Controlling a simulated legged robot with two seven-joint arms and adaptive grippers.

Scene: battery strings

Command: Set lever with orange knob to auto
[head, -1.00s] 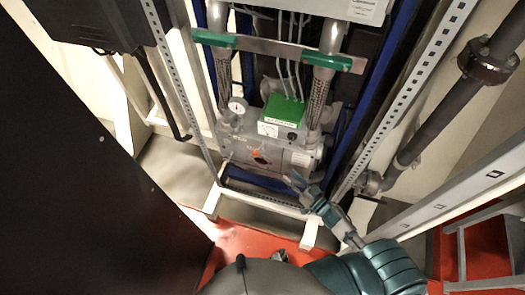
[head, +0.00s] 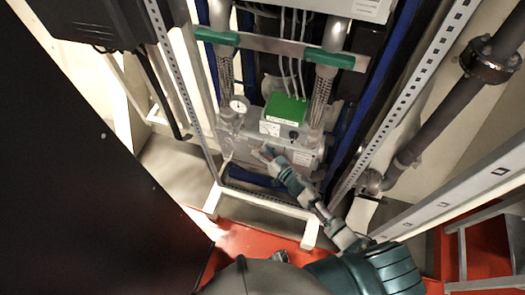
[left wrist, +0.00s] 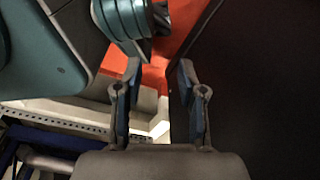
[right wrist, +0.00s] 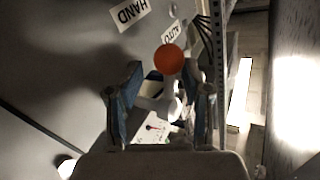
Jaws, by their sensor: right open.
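The orange knob (right wrist: 168,58) shows in the right wrist view, just beyond and between the fingertips of my right gripper (right wrist: 160,78), nearer the right finger. The gripper is open, and I cannot tell whether it touches the knob. The pale lever (right wrist: 157,97) is partly visible below the knob. The knob appears close to the AUTO label (right wrist: 173,32); the HAND label (right wrist: 130,13) is farther left. In the head view my right gripper (head: 264,152) is at the front of the grey unit (head: 240,150) and hides the knob. My left gripper (left wrist: 158,82) is open and empty.
A perforated upright (head: 420,85) stands to the right and a dark panel (head: 90,170) to the left. A pale low frame (head: 265,203) crosses in front.

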